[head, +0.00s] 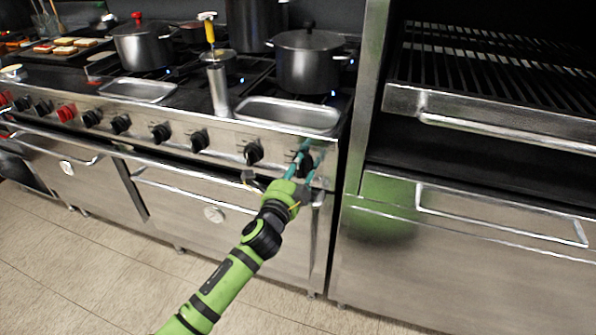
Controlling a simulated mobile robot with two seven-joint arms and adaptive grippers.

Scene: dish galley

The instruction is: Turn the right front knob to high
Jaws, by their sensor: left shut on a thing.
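The front panel (226,140) of the steel range carries a row of black and red knobs. The rightmost black knob (305,163) is at the panel's right end, partly covered by my gripper, so where it points cannot be read. My left gripper (305,160), with teal fingers, is shut on this knob, one finger on either side. A black knob (253,152) is just to its left and is not touched. My right gripper is not in view.
A large lidded pot (308,60) stands on the right burners, with blue flames near it. A shallow steel tray (290,114) lies behind the panel. An oven handle (190,190) runs below the knobs. A steel grill unit (470,235) stands close on the right.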

